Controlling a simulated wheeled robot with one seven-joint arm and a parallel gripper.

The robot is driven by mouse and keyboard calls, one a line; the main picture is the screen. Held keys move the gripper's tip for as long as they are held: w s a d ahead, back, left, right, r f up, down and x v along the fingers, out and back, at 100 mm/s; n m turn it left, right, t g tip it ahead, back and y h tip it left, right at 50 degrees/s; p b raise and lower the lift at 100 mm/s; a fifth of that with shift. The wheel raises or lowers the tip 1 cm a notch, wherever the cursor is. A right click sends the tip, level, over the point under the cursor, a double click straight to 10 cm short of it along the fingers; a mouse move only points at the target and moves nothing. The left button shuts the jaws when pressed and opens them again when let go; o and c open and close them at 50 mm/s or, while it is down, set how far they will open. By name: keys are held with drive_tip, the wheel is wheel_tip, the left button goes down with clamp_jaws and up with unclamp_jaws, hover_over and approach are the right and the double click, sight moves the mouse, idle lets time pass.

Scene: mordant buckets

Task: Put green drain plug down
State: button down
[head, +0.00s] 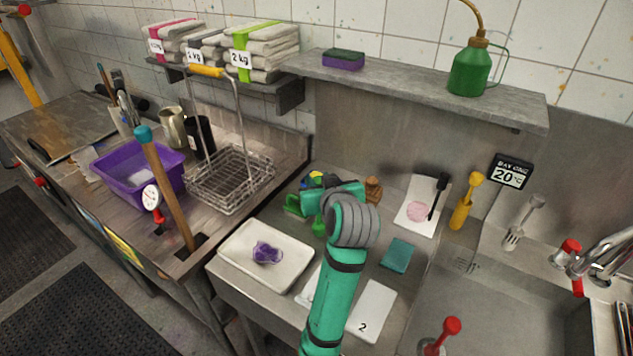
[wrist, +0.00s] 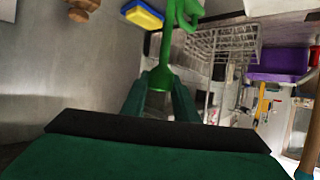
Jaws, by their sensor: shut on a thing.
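The green drain plug (wrist: 166,72) is between the two fingers of my gripper (wrist: 163,95) in the wrist view, with its stem and looped top pointing away from me. In the head view, bright green parts of the plug (head: 294,206) show to the left of my teal gripper (head: 318,202), over the back of the steel counter. My gripper is shut on the plug. My arm and hand hide part of it in the head view. I cannot tell whether the plug touches the counter.
A blue and yellow sponge (wrist: 142,14) and a wooden knob-like thing (head: 373,189) are close by. A white tray (head: 247,278) with a purple item, a teal cloth (head: 397,255) and a wire basket (head: 229,180) surround the spot. A sink (head: 510,300) lies right.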

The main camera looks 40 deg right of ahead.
drive_tip(key=shift+a+f, duration=0.25)
drive_tip(key=shift+s+d, duration=0.1)
drive_tip(key=shift+s, duration=0.1)
drive_tip(key=c, duration=1.4)
unclamp_jaws()
drive_tip(key=shift+f, duration=0.1)
drive_tip(key=shift+s+r, duration=0.15)
drive_tip(key=shift+r, duration=0.05)
drive_tip(key=v, duration=1.1)
drive_tip(key=shift+s, duration=0.25)
drive_tip(key=shift+w+r, duration=0.1)
